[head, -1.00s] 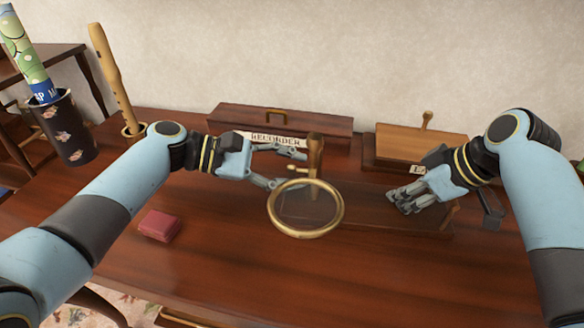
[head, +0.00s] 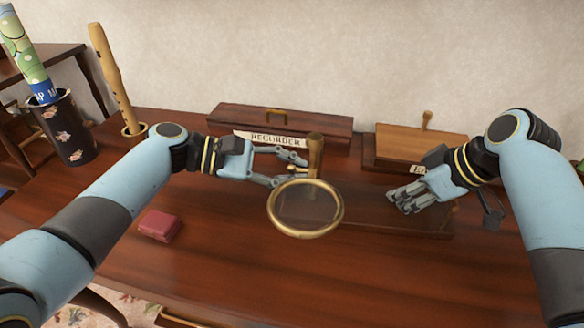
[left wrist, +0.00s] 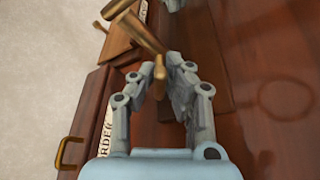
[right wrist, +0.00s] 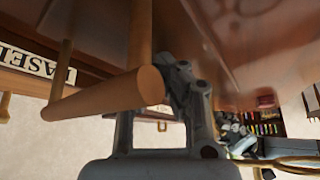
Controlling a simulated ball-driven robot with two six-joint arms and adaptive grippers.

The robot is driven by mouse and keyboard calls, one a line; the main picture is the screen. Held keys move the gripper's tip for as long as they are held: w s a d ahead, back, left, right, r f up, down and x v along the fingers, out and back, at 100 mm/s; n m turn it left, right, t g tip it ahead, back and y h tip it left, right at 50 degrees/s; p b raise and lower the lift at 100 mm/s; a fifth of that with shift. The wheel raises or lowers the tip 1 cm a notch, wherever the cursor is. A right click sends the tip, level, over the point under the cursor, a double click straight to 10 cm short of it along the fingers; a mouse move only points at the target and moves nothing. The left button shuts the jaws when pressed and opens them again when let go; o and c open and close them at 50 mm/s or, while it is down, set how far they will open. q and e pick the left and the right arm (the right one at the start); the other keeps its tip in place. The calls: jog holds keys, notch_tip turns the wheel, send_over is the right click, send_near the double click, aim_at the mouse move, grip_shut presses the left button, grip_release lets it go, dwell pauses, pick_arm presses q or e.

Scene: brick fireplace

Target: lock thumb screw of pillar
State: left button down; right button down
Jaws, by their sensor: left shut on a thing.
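A round brass-rimmed magnifying lens (head: 306,233) stands in front of a short brass pillar (head: 315,155) on a dark wooden base (head: 385,218). The small brass thumb screw (head: 297,170) sticks out from the pillar's left side. My left gripper (head: 287,170) is shut on it; the left wrist view shows the screw (left wrist: 159,75) between the fingertips, with the pillar (left wrist: 138,30) just beyond. My right gripper (head: 404,203) is over the base's right part. In the right wrist view a wooden cylinder (right wrist: 105,97) hides one of its fingers, so its grip is unclear.
A long box labelled RECORDER (head: 300,122) and a lighter-topped box (head: 420,144) stand at the back. A small red box (head: 160,226) lies front left. A recorder (head: 112,75) and a dark cup (head: 65,130) stand at the left. The front table is clear.

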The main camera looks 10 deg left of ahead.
jog(key=shift+f, duration=0.1)
pick_arm(q)
jog(key=m+t+h, duration=0.1)
jog(key=m+t, duration=0.1)
jog(key=m, duration=0.1)
jog(key=shift+s+f+m, duration=0.1)
jog(key=shift+f+m, duration=0.05)
jog(key=shift+m, duration=0.25)
jog(key=m+t+h, duration=0.1)
jog(key=m, duration=0.3)
jog(key=shift+t, duration=0.3)
jog(key=shift+m, duration=0.3)
jog(key=c, duration=1.4)
grip_release()
jog(key=shift+o, duration=0.2)
jog(key=shift+a, duration=0.1)
